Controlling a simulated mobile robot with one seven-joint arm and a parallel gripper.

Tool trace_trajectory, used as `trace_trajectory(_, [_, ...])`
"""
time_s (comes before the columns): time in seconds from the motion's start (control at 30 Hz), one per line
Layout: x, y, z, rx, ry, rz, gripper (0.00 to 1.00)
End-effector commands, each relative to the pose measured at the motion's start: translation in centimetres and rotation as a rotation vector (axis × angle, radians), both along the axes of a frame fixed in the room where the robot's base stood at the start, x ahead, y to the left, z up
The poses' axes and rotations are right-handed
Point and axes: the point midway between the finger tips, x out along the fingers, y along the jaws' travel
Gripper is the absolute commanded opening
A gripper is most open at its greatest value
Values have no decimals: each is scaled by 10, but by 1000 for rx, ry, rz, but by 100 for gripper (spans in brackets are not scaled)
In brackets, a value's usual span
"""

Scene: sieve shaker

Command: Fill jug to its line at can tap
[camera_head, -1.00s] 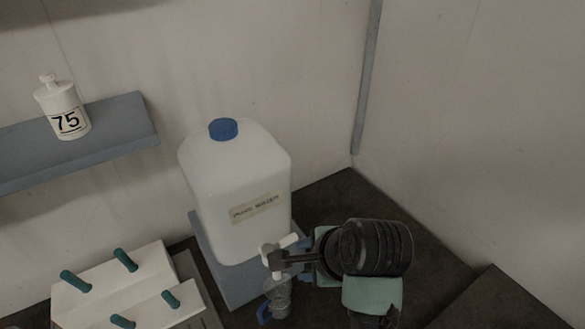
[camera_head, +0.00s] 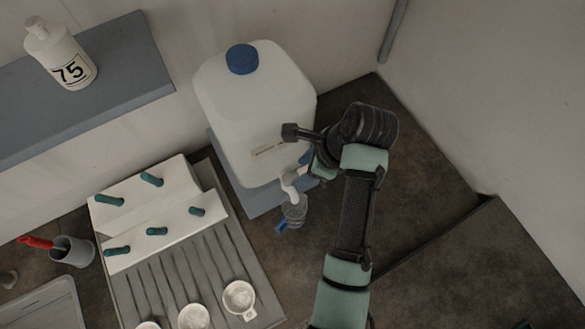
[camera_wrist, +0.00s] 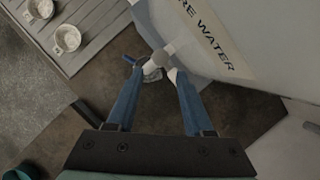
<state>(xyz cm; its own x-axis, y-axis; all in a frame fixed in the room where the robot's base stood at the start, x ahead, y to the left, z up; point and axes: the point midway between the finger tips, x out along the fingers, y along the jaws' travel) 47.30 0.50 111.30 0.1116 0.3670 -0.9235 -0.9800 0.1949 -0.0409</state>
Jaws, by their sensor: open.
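The can (camera_head: 250,105) is a large white container with a blue cap, raised on a grey-blue stand. Its white tap (camera_head: 289,186) sticks out low at the front and also shows in the wrist view (camera_wrist: 163,56). The small clear jug (camera_head: 294,211) stands under the tap, its blue handle to the left. In the wrist view the jug (camera_wrist: 151,72) is partly hidden by the tap. Its line and water level cannot be made out. My gripper (camera_wrist: 160,72) is open, its two blue fingers reaching towards the tap, with a white tap part close to the right fingertip. Contact is unclear.
A grey shelf (camera_head: 120,95) holds a white bottle (camera_head: 60,55) marked 75. At left are a white rack (camera_head: 150,215) with teal pegs, a slatted board (camera_head: 165,270) with white cups, and a grey pot (camera_head: 73,251). Dark counter right of my arm is clear.

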Motion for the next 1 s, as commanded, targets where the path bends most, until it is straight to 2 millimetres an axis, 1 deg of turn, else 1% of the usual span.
trace_trajectory(0.03, [0, 4, -9, 1, 5, 0, 52])
trace_trajectory(0.2, [4, 15, -37, 1, 3, 0, 52])
trace_trajectory(0.4, [7, 23, -59, 0, 0, 0, 52])
trace_trajectory(0.57, [8, 26, -65, 0, -1, 1, 52])
trace_trajectory(0.8, [8, 26, -66, 0, -2, 0, 52])
trace_trajectory(0.87, [8, 26, -66, 0, -2, 0, 43])
trace_trajectory(1.0, [8, 26, -66, 0, -1, 1, 18])
